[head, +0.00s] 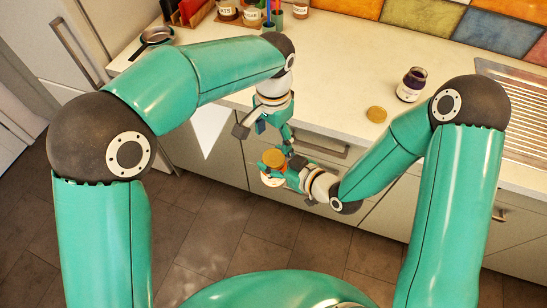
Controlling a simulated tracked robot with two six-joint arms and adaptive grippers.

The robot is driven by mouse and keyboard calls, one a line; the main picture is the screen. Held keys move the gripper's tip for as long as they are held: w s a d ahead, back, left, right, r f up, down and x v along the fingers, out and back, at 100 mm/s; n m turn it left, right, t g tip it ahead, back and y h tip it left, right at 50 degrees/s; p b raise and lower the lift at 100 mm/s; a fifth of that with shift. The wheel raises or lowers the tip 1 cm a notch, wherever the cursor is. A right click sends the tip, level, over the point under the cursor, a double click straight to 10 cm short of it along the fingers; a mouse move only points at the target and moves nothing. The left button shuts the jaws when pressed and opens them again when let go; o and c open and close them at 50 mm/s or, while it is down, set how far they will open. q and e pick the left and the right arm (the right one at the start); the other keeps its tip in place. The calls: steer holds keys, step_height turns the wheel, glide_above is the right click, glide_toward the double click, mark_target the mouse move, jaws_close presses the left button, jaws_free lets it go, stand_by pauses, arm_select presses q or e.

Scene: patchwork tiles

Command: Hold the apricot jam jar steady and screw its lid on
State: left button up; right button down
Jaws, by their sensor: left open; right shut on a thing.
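The jar (272,180) has a pale label and is held in front of the counter, above the floor. A golden-orange lid (273,157) appears to sit on its top; whether it is screwed down I cannot tell. My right gripper (283,172) is shut on the jar from its right side. My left gripper (284,140) is open and points down, just above and to the right of the lid. Its fingertips are small and partly overlap the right hand, so contact with the lid is unclear.
On the counter (340,75), a dark jam jar (411,86) stands open at right, with a golden lid (376,114) lying flat near it. A pan (157,36), labelled jars (227,10) and a utensil cup (273,18) stand at the back. The counter's middle is clear.

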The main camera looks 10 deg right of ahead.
mark_target(273, 157)
arm_select(q)
steer(key=shift+f, duration=4.05)
steer(key=shift+c, duration=0.2)
steer(key=c, duration=1)
steer(key=shift+a+m, duration=0.1)
steer(key=shift+m, duration=1.6)
steer(key=o, duration=1.3)
steer(key=shift+r, duration=0.1)
